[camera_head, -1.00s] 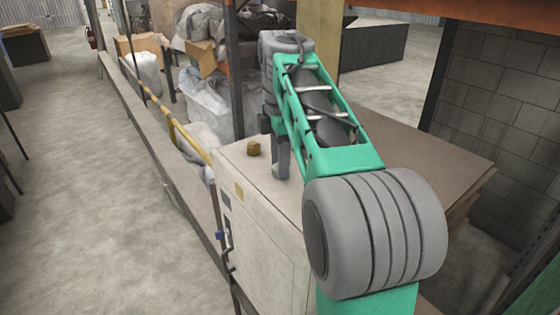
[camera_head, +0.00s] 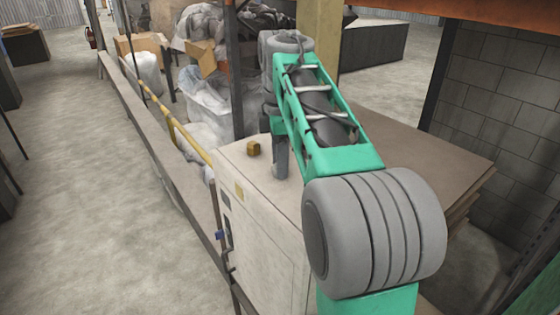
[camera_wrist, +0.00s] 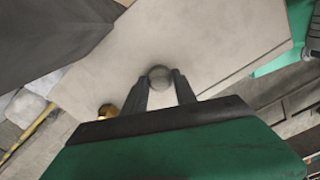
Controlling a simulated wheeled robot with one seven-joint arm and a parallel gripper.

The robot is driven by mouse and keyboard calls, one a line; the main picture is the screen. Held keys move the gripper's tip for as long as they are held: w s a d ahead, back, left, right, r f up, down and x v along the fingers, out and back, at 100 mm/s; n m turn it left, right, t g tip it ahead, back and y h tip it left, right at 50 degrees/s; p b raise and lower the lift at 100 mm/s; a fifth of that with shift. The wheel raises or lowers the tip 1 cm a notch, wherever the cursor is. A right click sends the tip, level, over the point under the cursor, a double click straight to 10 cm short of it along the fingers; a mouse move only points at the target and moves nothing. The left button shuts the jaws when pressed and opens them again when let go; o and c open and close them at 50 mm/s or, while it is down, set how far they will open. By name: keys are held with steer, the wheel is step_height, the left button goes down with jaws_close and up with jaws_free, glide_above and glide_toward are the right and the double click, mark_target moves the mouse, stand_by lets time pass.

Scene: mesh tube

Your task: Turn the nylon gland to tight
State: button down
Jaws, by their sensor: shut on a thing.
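The nylon gland (camera_wrist: 160,77) shows in the wrist view as a rounded dark grey knob on the pale top of the cabinet (camera_head: 245,175). My gripper (camera_wrist: 160,84) has its two dark fingers on either side of the gland, shut on it. In the head view my gripper (camera_head: 281,165) points down at the cabinet top, and the gland is hidden there by the gripper and arm.
A brass-coloured hex fitting (camera_head: 253,149) stands on the cabinet top left of my gripper; it also shows in the wrist view (camera_wrist: 108,111). A yellow rail (camera_head: 190,142) runs behind on the left. A brown board stack (camera_head: 430,170) lies to the right.

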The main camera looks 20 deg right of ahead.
steer(key=m, duration=0.6)
steer(key=shift+m, duration=0.4)
steer(key=m, duration=0.3)
steer(key=shift+m, duration=0.4)
steer(key=m, duration=0.3)
steer(key=shift+m, duration=0.3)
steer(key=m, duration=0.3)
steer(key=shift+r+m, duration=0.1)
steer(key=shift+m, duration=0.2)
steer(key=m, duration=0.3)
steer(key=shift+m, duration=0.3)
steer(key=m, duration=0.6)
steer(key=shift+m, duration=0.3)
steer(key=c, duration=1)
jaws_free()
